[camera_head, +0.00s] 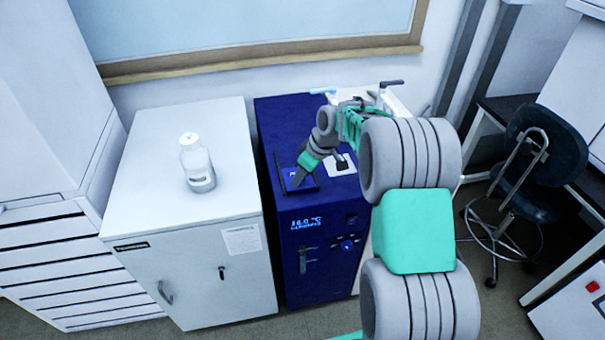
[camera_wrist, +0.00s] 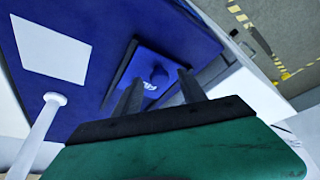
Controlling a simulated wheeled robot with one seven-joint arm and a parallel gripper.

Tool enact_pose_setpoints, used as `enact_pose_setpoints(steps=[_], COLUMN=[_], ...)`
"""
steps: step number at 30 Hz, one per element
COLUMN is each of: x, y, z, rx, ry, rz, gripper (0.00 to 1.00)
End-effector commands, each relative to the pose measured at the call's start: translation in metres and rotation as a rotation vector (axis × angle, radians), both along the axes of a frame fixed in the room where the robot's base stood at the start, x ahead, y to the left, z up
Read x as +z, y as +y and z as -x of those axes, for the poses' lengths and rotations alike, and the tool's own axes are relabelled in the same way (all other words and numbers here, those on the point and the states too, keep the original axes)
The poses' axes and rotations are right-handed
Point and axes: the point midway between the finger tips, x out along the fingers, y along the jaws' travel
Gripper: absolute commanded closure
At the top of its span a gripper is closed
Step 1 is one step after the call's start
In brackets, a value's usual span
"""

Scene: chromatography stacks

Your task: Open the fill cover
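The blue chiller-like unit (camera_head: 270,135) stands in the middle. On its top is a small brighter blue square (camera_head: 302,183) at the fill cover's place. It also shows in the wrist view (camera_wrist: 147,65), with a dark blue rounded shape and a white mark. A thin dark strip (camera_head: 280,175) runs along its left edge; I cannot tell whether this is the cover raised. My gripper (camera_head: 297,180) reaches down over the square from the right. In the wrist view my gripper (camera_wrist: 158,86) has its two dark fingers apart with nothing between them. Contact is unclear.
A white plate (camera_head: 341,164) and a white post (camera_wrist: 40,125) are also on the unit's top. A white cabinet (camera_head: 180,220) with a bottle (camera_head: 197,165) stands to the left. A window wall is behind. A stool (camera_head: 520,190) stands at right.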

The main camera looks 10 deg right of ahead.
Motion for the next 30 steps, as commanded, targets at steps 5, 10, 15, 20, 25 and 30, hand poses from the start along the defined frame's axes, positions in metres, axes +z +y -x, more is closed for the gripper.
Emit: enact_pose_setpoints(steps=[5,10,15,20,25,30], x=[0.0001,0.0003,0.0003,0.0004,0.0004,0.0006], y=[-0.0001,-0.0002,-0.0001,-0.0002,-0.0002,-0.0002], z=[0.0001,0.0002,0.0002,0.0002,0.0002,0.0002], rx=[0.000,-0.001,-0.001,-0.001,-0.001,-0.001], ry=[0.000,0.000,0.000,0.000,0.000,0.000], rz=[0.000,0.000,0.000,0.000,0.000,0.000], gripper=[0.66,0.80,0.94,1.00,1.00,1.00])
